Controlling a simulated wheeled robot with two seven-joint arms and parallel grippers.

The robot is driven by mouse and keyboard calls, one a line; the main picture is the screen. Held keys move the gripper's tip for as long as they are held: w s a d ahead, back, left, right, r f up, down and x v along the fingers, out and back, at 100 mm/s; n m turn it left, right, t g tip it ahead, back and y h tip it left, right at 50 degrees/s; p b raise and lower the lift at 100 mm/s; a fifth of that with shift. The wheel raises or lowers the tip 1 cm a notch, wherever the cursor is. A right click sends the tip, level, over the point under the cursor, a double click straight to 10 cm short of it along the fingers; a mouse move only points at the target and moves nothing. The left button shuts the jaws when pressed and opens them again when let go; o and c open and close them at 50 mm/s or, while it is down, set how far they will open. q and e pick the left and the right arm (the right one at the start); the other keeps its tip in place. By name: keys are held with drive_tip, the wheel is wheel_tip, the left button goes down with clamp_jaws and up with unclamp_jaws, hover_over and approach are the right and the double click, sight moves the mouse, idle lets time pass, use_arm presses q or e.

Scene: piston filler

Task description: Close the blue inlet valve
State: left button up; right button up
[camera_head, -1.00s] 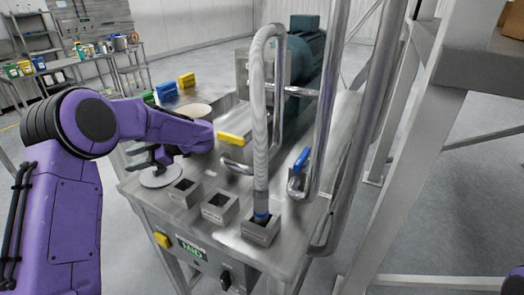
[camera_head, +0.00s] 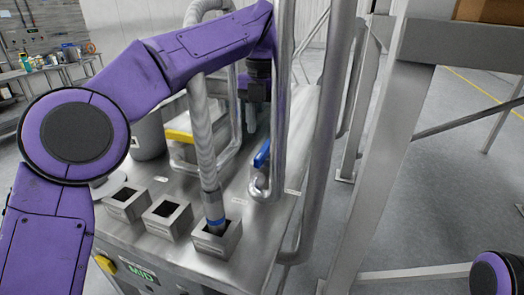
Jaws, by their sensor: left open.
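The blue inlet valve handle (camera_head: 262,153) is a short blue lever on a steel pipe, standing upright and a little tilted on the right part of the steel machine top. My left gripper (camera_head: 254,118) points down just above and behind the handle, apart from it in the picture. It is open and seems empty; the pipes and my own arm partly hide its fingers. My right gripper is out of view; only a purple part of my right arm shows at the bottom right corner.
A ribbed hose (camera_head: 203,135) runs down into one of the square steel sockets (camera_head: 217,240). A yellow handle (camera_head: 179,136) lies left of the hose. Thick vertical pipes (camera_head: 330,130) and a steel frame (camera_head: 385,130) stand to the right.

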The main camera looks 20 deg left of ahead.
sight(263, 149)
use_arm(q)
drive_tip(key=f, duration=0.5)
drive_tip(key=shift+w+f+b, duration=0.1)
drive_tip(key=shift+w+b, duration=0.15)
drive_tip(key=shift+b, duration=0.15)
drive_tip(key=shift+s+f, duration=0.1)
drive_tip(key=shift+f, duration=0.25)
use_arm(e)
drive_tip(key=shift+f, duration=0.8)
use_arm(q)
clamp_jaws()
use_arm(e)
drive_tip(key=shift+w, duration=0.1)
